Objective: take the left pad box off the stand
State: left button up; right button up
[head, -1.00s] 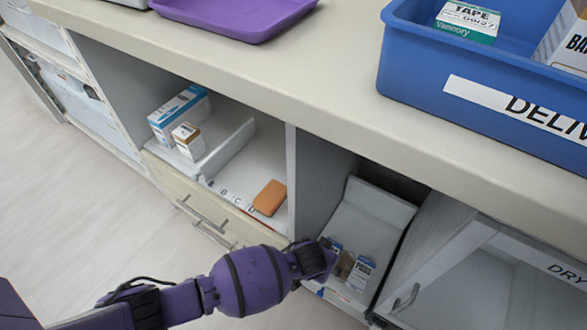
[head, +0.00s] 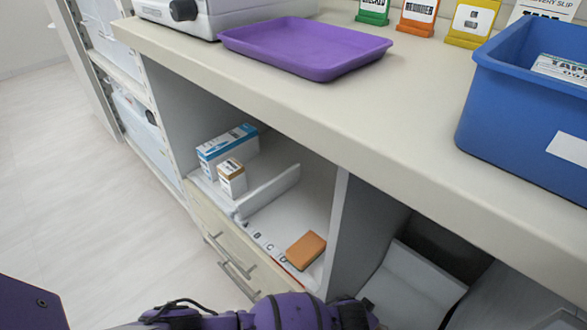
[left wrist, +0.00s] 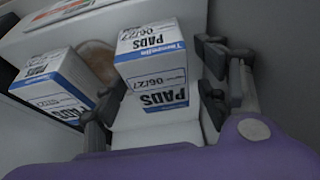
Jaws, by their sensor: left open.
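Two white-and-blue pad boxes show in the left wrist view, their lettering upside down. One pad box (left wrist: 152,75) stands between the fingers of my left gripper (left wrist: 160,80), which is open around it. I cannot tell whether the fingers touch it. The other pad box (left wrist: 55,85) is beside it, outside the left finger. In the head view the pale stand (head: 412,284) shows in part at the bottom right, in the lower bay. The boxes and my left gripper's fingers are below that picture; only my purple left arm shows. My right gripper is not in view.
The counter (head: 400,95) overhangs the bay. A divider (head: 352,235) separates it from a shelf with a blue-white box (head: 228,145), a small brown-white box (head: 232,178) and an orange block (head: 305,250). A purple tray (head: 305,45) and blue bin (head: 520,110) stand above.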

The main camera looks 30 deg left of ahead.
pick_arm(q)
jog(key=shift+w+d+r, duration=0.1)
jog(key=shift+w, duration=0.2)
jog(key=shift+c, duration=0.3)
jog(key=c, duration=0.8)
jog(key=shift+d, duration=0.2)
jog(key=c, duration=0.4)
